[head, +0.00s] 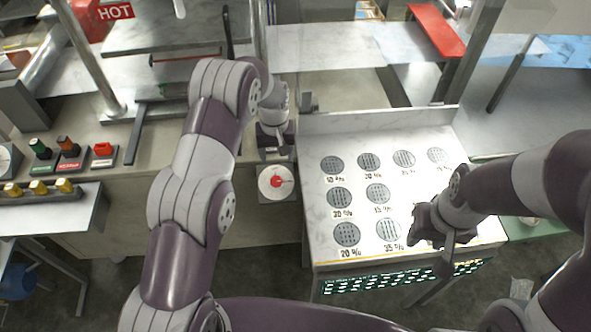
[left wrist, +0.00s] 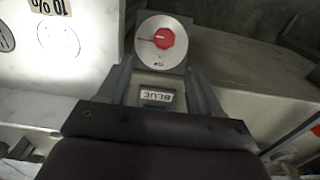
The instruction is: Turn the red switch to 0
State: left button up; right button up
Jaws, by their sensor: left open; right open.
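The red switch (head: 277,182) is a small red knob on a round white dial (head: 267,192), mounted on a box at the counter's front edge, left of the white panel. In the left wrist view the red knob (left wrist: 164,38) is octagonal with a thin pointer line toward the picture's left; the dial marks are too small to read. My left gripper (head: 276,152) is just behind the dial in the head view. Its open fingers (left wrist: 160,68) are apart, with the knob ahead between them, not visibly touched. My right gripper (head: 428,232) is open over the white panel's right part.
A white panel (head: 320,230) with several round grey grilles and percent labels stands right of the dial. A small upside-down label (left wrist: 157,96) sits between my left fingers. Coloured switches (head: 70,153) and yellow knobs (head: 38,188) are at the left.

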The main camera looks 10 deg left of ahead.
aim_at(276, 179)
pick_arm(q)
jog(key=f, duration=0.1)
jog(key=s+a+f+p, duration=0.1)
jog(key=f, duration=0.2)
jog(key=shift+s+a, duration=0.15)
jog(key=shift+a, duration=0.25)
jog(key=f, duration=0.2)
jog(key=d+f+p, duration=0.1)
jog(key=f, duration=0.1)
jog(key=w+f+p, duration=0.1)
jog(key=f, duration=0.1)
jog(key=shift+d+f, duration=0.25)
jog(key=shift+f, duration=0.05)
jog(key=shift+s+a+f, duration=0.15)
jog(key=shift+a+f, duration=0.15)
jog(key=shift+a, duration=0.05)
jog(key=shift+d, duration=0.2)
jog(key=c, duration=0.9)
jog(key=shift+c, duration=0.8)
pick_arm(e)
jog(key=r, duration=0.3)
jog(key=shift+a+r, duration=0.15)
jog(key=shift+a, duration=0.2)
